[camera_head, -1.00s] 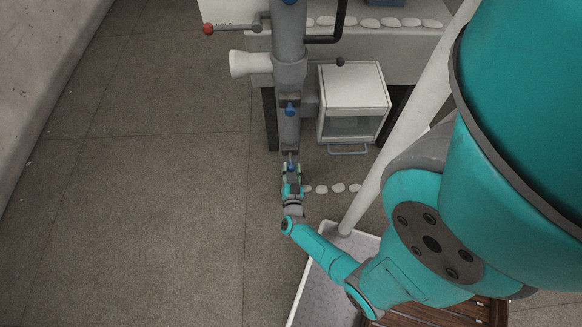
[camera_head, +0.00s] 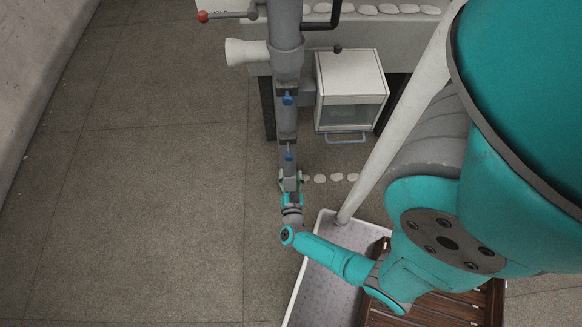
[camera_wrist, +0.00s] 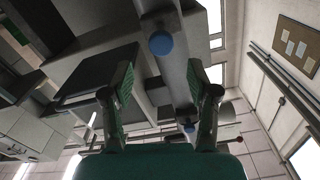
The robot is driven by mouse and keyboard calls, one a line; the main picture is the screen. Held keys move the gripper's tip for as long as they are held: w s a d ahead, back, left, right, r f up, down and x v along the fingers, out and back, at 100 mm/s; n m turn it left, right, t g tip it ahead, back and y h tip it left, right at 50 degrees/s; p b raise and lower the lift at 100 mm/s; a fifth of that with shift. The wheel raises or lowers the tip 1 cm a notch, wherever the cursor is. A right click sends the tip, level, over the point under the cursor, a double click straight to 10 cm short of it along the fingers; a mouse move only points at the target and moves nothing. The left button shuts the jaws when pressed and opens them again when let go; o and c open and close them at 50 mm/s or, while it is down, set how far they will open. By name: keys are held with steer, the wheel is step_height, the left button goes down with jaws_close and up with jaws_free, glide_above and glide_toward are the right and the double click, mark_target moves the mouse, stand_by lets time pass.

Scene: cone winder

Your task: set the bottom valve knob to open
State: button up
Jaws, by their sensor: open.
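A grey upright column carries small blue knobs one below the other. The bottom valve knob (camera_head: 289,157) shows just beyond my gripper (camera_head: 290,175) in the head view, with a small gap between them. In the wrist view, the larger, nearer blue knob (camera_wrist: 160,44) lies ahead of the spread fingers of my gripper (camera_wrist: 163,75) and looks like the bottom one. The fingers are open, with nothing between them. The upper blue knob (camera_head: 288,98) sits higher on the column. The setting of the bottom knob cannot be read from these views.
A white cabinet (camera_head: 349,85) with a blue handle stands right of the column. A white pole (camera_head: 395,130) rises from a shallow tray (camera_head: 326,290) beside my arm. A cream horn-shaped part (camera_head: 245,52) sticks out left of the column. The floor (camera_head: 160,200) at left is clear.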

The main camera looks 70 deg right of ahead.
steer(key=v, duration=0.4)
steer(key=shift+s+a, duration=0.15)
steer(key=shift+a, duration=0.2)
stand_by(0.6)
steer(key=s+a+r+n+t+y, duration=0.2)
steer(key=a+r+n+y, duration=0.3)
steer(key=r, duration=0.6)
steer(key=s+a+r+n+t+y, duration=0.3)
steer(key=s+a+r+n+y, duration=0.2)
steer(key=a+r, duration=0.4)
steer(key=s+a+r+n+t+y, duration=0.3)
steer(key=a+r+n+y, duration=0.3)
steer(key=r, duration=0.9)
steer(key=shift+s+a+y, duration=0.3)
steer(key=shift+s+a, duration=0.1)
steer(key=shift+a, duration=0.4)
steer(key=shift+o, duration=0.3)
steer(key=shift+r, duration=0.15)
